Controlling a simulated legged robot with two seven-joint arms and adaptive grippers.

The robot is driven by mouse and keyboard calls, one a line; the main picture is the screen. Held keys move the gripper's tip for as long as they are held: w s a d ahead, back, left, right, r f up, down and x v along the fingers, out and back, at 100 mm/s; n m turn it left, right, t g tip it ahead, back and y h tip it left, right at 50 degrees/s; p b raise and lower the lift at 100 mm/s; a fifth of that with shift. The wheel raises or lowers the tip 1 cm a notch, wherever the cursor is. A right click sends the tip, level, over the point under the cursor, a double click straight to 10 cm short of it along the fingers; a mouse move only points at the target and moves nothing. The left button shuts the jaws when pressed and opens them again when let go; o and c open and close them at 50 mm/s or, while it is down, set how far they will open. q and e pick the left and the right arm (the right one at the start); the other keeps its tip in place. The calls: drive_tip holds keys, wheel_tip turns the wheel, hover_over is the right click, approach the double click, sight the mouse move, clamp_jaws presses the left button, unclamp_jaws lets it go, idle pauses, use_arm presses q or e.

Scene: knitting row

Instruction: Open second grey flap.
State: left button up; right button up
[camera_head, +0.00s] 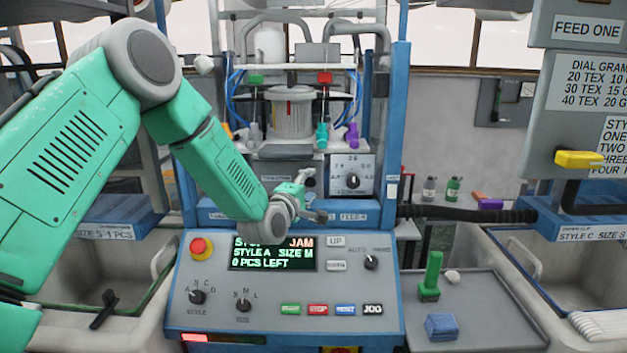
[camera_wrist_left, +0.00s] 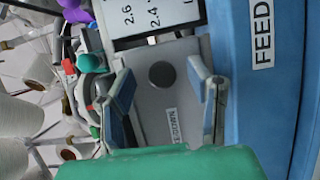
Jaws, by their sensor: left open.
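My left gripper (camera_head: 309,196) reaches in from the left in the head view and is in front of the knitting machine, above the control panel. In the left wrist view the gripper (camera_wrist_left: 160,95) is open, with a finger on each side of a grey flap (camera_wrist_left: 150,110). The flap has a dark round knob (camera_wrist_left: 162,75) and a small label. The knob lies between the fingers with nothing gripped. I cannot tell whether the fingers touch the flap. In the head view the arm hides much of this spot. My right gripper is not in view.
The control panel (camera_head: 215,318) has a red stop button (camera_head: 201,248) and a screen (camera_head: 272,253) reading JAM. A white dial plate (camera_head: 340,165) is right of the gripper. A tray (camera_head: 485,320) holds a green-handled tool (camera_head: 431,275) and a blue block (camera_head: 441,326).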

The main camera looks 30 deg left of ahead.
use_arm(q)
drive_tip(key=shift+w+a+f, duration=0.2)
drive_tip(key=shift+w+a, duration=0.5)
drive_tip(key=shift+w, duration=0.25)
drive_tip(key=shift+w+a, duration=0.15)
drive_tip(key=shift+a, duration=0.05)
drive_tip(key=shift+d, duration=0.3)
drive_tip(key=shift+w+d+r, duration=0.1)
drive_tip(key=shift+d, duration=0.15)
clamp_jaws()
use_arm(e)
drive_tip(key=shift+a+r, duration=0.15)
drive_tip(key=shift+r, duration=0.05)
use_arm(q)
drive_tip(key=shift+a, duration=0.1)
